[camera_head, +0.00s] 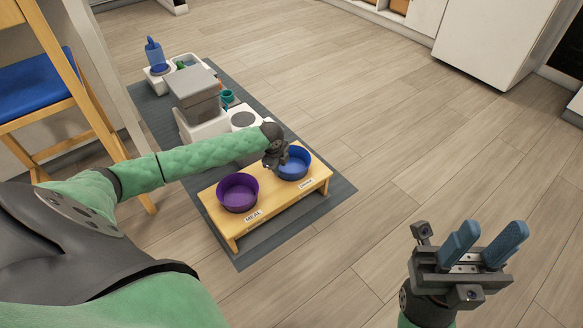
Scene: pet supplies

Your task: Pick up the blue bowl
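The blue bowl (294,166) sits in the right-hand place of a low wooden stand (270,206), beside a purple bowl (238,192) in the left-hand place. My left gripper (277,164) is at the left edge of the blue bowl and overlaps its rim in the camera_head view. Its fingers are small and partly hidden by its own body, so I cannot tell whether they touch or grip the rim. My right gripper (484,245) is open and empty, over the floor at the lower right, away from the stand.
The stand is on a dark grey mat (338,190). Behind it are a grey-topped feeder (192,92), a blue bottle dispenser (155,56) and a teal cup (227,97). A wooden chair (40,85) is at the left. The floor to the right is clear.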

